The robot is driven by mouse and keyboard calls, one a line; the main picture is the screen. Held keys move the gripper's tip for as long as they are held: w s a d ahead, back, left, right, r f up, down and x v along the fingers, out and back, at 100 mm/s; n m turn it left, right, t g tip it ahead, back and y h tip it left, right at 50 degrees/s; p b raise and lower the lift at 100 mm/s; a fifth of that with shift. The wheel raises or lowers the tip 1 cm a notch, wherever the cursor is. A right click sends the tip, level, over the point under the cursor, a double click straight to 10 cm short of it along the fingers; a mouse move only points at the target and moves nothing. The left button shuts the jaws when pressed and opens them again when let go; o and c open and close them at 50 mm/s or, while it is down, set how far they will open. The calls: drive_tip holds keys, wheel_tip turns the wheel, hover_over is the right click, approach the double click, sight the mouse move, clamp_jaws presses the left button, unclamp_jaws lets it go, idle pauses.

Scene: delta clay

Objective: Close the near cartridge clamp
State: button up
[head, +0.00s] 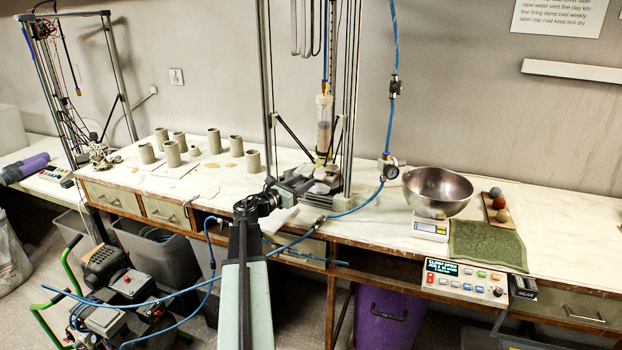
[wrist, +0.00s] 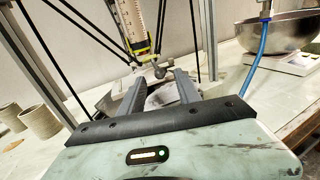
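The near printer holds a clear clay cartridge (head: 325,122) upright between its posts. The cartridge also shows in the wrist view (wrist: 130,22). A small yellow and black part, which looks like the clamp (wrist: 141,46), sits around its lower end; it is too small to tell whether it is open or closed. A rounded grey part (wrist: 160,70) lies just below it. My gripper (wrist: 160,76) points toward the printer's base, its two grey fingers apart with no object clearly held between them. In the head view, my arm hides part of the bench front, and the fingers are hard to make out.
The printer's posts (head: 266,80) and a blue hose (head: 390,120) stand close around the cartridge. Several clay cylinders (head: 172,153) stand left. A metal bowl (head: 437,190), green cloth (head: 487,243) and control box (head: 465,282) are right. Another printer (head: 75,85) stands far left.

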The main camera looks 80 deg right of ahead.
sight(311, 177)
drive_tip(key=x, duration=0.5)
drive_tip(key=shift+w, duration=0.1)
clamp_jaws()
idle(1.2)
